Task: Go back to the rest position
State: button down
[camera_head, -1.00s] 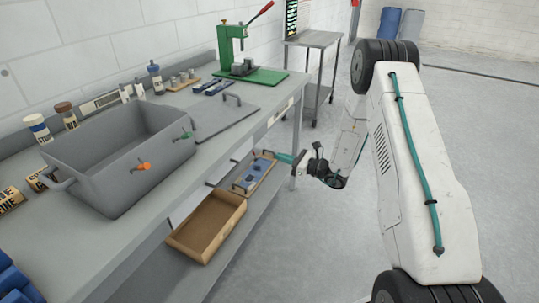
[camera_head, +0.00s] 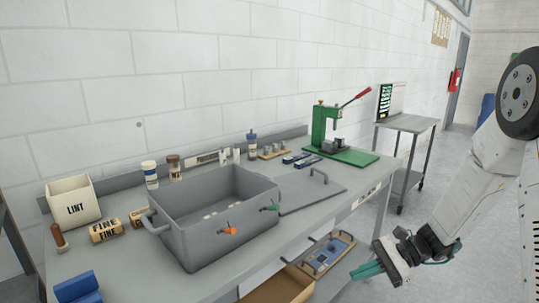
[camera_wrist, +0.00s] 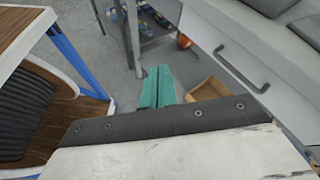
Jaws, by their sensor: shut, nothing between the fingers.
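My gripper (camera_head: 367,270) shows at the lower right in the head view, with teal fingers pointing left, in front of the workbench (camera_head: 345,212) and beside its lower shelf. It is clear of the bench top. In the wrist view the two teal fingers (camera_wrist: 157,88) lie together with nothing between them. My white arm runs from the gripper up to the right edge of the head view.
On the bench stand a grey basin (camera_head: 205,240), a green press (camera_head: 325,130), a lint box (camera_head: 74,202) and several bottles. A metal cart (camera_head: 408,124) stands behind; open floor lies right.

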jog(key=s+d+r+n+t+h, duration=0.1)
jog(key=s+d+r+n+h, duration=0.1)
jog(key=s+r+n+h, duration=0.4)
jog(key=s+d+r+n+t+h, duration=0.1)
jog(key=s+r+n+h, duration=0.6)
jog(key=s+r, duration=0.6)
jog(key=shift+s+d+n, duration=0.3)
jog(key=shift+s+d, duration=0.05)
jog(key=shift+s, duration=2.65)
jog(key=shift+r, duration=0.1)
